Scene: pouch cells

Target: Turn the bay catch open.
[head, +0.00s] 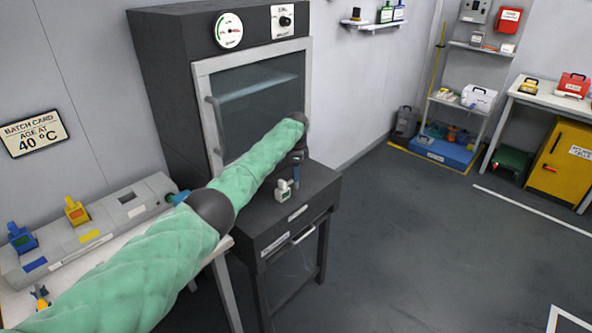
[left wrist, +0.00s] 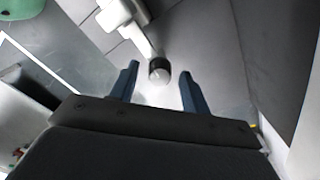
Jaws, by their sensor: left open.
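My left arm in its green padded sleeve reaches across the front of the dark oven cabinet. My left gripper (head: 297,170) is just above the dark ledge, partly hidden by its own wrist. In the left wrist view its blue-grey fingers (left wrist: 158,90) are apart and empty. A pale lever with a dark round end (left wrist: 160,72) shows just beyond and between the fingertips, not gripped. I cannot tell for sure that this is the bay catch. In the head view no catch shows clearly. My right gripper is not in view.
The oven door (head: 253,92) is shut. At left, a grey tray (head: 100,240) holds a blue (head: 21,238) and a yellow device (head: 76,210). The floor (head: 430,240) at right is clear.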

